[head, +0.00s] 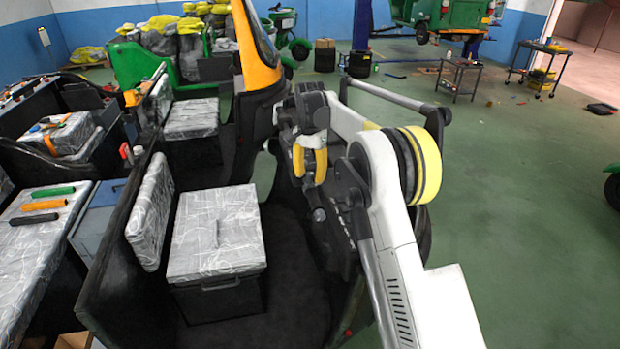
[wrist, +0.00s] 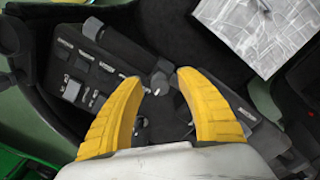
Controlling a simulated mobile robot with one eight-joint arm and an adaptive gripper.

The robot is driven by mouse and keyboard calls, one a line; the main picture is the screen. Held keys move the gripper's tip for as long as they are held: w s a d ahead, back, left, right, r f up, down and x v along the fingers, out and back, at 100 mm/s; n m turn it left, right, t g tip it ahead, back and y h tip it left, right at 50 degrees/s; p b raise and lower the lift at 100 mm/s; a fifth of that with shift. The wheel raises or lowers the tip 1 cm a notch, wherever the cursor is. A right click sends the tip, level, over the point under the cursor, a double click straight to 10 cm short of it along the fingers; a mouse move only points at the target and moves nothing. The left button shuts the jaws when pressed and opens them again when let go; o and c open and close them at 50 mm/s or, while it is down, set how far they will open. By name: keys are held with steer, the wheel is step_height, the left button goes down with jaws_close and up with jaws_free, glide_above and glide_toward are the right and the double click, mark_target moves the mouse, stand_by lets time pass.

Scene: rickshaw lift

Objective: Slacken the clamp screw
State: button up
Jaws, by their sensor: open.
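A small grey round knob, which looks like the clamp screw, sticks up from a dark panel; it shows in the wrist view (wrist: 160,84) and below the gripper in the head view (head: 319,215). The dark panel (wrist: 100,75) carries several small labelled switches. My gripper, with two yellow curved fingers, is open in the wrist view (wrist: 158,92), with the knob in line with the gap between its fingertips. In the head view my gripper (head: 310,163) hangs above the panel, apart from the knob. The thread and underside of the knob are hidden.
A grey wrapped seat (head: 218,235) stands left of the panel inside the black and yellow rickshaw (head: 258,65). A bench (head: 35,240) at the far left holds coloured grips. Open green floor (head: 530,230) lies to the right. Tool carts (head: 460,65) stand at the back.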

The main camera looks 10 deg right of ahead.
steer(key=shift+f, duration=0.3)
jaws_close()
